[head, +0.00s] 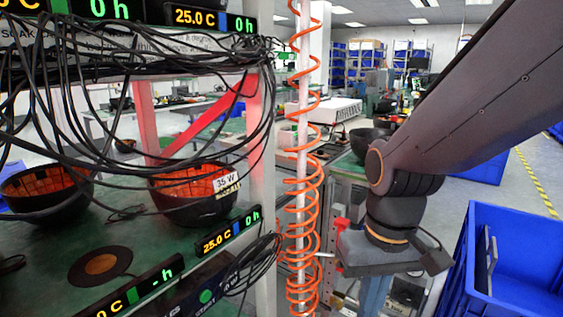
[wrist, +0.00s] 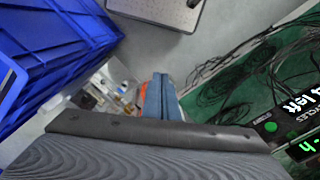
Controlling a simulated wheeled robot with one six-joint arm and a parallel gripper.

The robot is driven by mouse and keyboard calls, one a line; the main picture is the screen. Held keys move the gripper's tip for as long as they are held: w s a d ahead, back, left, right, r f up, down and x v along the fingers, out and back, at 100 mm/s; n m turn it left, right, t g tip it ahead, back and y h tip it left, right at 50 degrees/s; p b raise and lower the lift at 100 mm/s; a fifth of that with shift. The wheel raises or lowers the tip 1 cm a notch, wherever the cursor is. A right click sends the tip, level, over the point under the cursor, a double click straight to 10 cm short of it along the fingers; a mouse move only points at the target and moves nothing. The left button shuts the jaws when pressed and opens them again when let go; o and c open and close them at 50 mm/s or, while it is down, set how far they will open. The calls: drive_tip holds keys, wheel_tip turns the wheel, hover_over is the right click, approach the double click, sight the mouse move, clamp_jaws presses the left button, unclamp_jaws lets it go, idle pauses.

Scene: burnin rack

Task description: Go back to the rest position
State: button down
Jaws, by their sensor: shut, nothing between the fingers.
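My gripper (head: 374,296) hangs at the right of the head view, beside the rack and the coiled orange hose. Its dark body shows under my arm, and blue-grey fingers point down toward the bottom edge. In the wrist view my gripper (wrist: 161,97) shows its two blue-grey fingers close together, with nothing held between them. The fingers are clear of the rack and of the blue crate.
The rack shelf (head: 130,235) at left bears dark bowls (head: 195,195), displays and loose black cables. An orange coiled hose (head: 303,185) hangs at the rack's edge. A blue crate (head: 515,255) stands at right, also in the wrist view (wrist: 55,45). Grey floor lies between.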

drive_tip(key=d+r+m+p, duration=0.1)
drive_tip(key=d+r+p, duration=0.4)
drive_tip(key=p, duration=0.7)
drive_tip(key=shift+s+r, duration=0.2)
drive_tip(key=shift+r, duration=0.5)
